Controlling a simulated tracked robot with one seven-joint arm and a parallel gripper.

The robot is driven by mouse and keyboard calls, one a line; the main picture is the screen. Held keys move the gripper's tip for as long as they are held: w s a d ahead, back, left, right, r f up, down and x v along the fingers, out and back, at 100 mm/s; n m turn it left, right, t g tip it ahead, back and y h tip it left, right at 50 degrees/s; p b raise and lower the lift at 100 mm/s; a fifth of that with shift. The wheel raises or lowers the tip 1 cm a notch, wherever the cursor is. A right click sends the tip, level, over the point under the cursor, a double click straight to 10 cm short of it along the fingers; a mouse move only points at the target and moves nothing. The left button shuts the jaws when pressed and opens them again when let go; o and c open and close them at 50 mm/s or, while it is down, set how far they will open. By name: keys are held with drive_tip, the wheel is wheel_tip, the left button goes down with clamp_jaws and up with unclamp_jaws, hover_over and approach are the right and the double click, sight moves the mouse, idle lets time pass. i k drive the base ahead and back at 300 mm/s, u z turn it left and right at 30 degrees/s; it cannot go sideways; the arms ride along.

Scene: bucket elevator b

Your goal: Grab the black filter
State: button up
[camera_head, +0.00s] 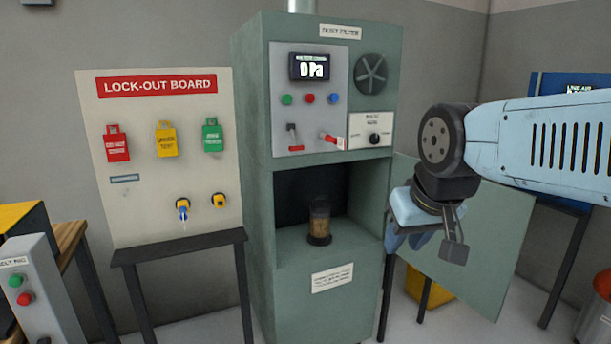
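A small cylinder (319,222) with a dark base, a dark top and a brownish middle stands upright in the open recess of the green dust filter cabinet (255,150). It is the only filter-like thing I see, and its middle is brown rather than black. My gripper (408,241) is to the right of the recess, outside the cabinet and in front of its swung-open door (490,240). The gripper points down and is apart from the cylinder. Its fingers are small and partly overlapped in this view, so their opening is unclear.
The cabinet's control panel (310,120) has a display reading 0 Pa, buttons and a red-handled switch. A lock-out board (95,210) with colored tags stands left. A grey button box (30,295) is at far left. A yellow bin (440,293) sits behind the open door.

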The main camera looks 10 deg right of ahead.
sight(320, 209)
drive_tip(key=u, duration=0.05)
drive_tip(key=k, duration=0.45)
drive_tip(key=z, duration=0.6)
drive_tip(key=i, duration=2.15)
